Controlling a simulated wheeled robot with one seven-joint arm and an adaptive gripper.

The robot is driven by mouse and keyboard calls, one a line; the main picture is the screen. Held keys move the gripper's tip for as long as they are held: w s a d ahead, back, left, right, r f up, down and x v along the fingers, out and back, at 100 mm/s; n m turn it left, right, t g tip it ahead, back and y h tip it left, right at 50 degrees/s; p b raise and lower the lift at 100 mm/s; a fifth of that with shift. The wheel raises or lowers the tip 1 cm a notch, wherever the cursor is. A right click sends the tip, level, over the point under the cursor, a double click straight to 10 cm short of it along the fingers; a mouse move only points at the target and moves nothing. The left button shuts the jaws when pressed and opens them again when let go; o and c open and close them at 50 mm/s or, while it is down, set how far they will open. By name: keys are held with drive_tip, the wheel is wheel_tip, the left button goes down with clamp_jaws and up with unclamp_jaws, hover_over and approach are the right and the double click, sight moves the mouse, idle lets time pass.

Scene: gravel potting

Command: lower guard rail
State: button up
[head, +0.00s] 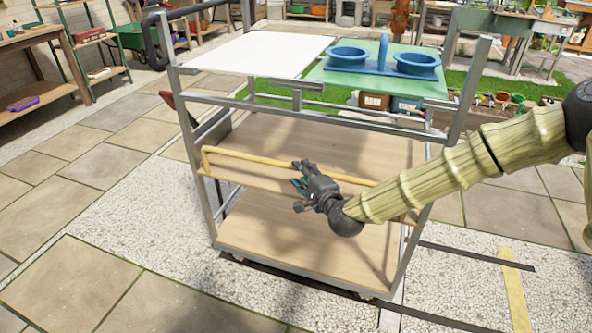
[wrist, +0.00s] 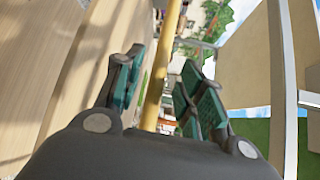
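The guard rail is a thin yellow bar (head: 250,158) along the front of the cart's middle shelf (head: 330,140). Its left end bends down to the shelf edge, and the bar stands a little above that edge. My gripper (head: 300,180) is at the middle of the bar, in front of the cart. In the wrist view the bar (wrist: 170,45) runs between the two green-padded fingers of my gripper (wrist: 166,88), with gaps visible on both sides. The gripper is open around the bar. My arm hides part of the bar's right side.
The cart's grey metal frame (head: 193,150) has uprights at its corners. The top carries a white panel (head: 255,53) and a green board (head: 350,82) with blue round holders (head: 416,64). The lower shelf (head: 290,235) looks empty. Paving left of the cart is clear.

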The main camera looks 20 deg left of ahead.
drive_tip(key=shift+x, duration=2.2)
clamp_jaws()
